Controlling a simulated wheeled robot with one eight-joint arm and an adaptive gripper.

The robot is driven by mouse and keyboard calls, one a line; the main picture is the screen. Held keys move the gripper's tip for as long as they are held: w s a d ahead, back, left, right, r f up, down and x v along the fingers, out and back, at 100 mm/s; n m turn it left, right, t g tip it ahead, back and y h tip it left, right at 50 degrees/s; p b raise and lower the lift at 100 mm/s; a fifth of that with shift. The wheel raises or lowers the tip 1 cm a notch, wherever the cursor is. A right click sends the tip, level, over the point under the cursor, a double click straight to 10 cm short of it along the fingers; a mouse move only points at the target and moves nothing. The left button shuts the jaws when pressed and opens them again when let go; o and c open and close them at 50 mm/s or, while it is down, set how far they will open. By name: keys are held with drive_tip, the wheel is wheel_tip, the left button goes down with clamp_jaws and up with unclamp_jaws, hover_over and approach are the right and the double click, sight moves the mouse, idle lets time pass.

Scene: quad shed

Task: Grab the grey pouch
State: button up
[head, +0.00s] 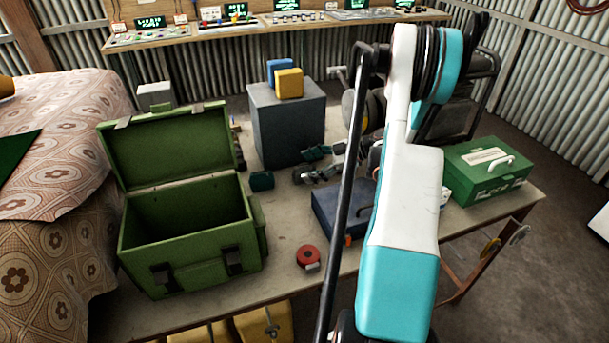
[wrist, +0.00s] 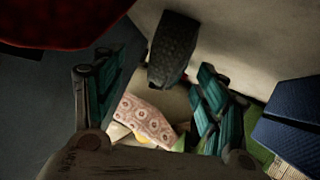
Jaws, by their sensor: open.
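A small dark object, which looks like the grey pouch (wrist: 172,50), lies on the pale tabletop in the wrist view, ahead of and between the fingers. In the head view the small dark item (head: 262,181) beside the grey box seems to be the same pouch; it looks greenish there. My gripper (head: 309,164) is low over the table, to the right of it, with teal finger pads. In the wrist view my gripper (wrist: 155,95) has its fingers wide apart with nothing held between them.
An open green toolbox (head: 190,273) stands left on the workbench. A grey box (head: 285,130) bears a yellow block (head: 288,83) and a blue one. A blue case (head: 340,212), a red roll (head: 308,257) and a closed green case (head: 487,178) stand nearby.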

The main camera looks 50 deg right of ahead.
drive_tip(key=c, duration=1.5)
drive_tip(key=shift+o, duration=0.2)
drive_tip(key=shift+r, duration=0.15)
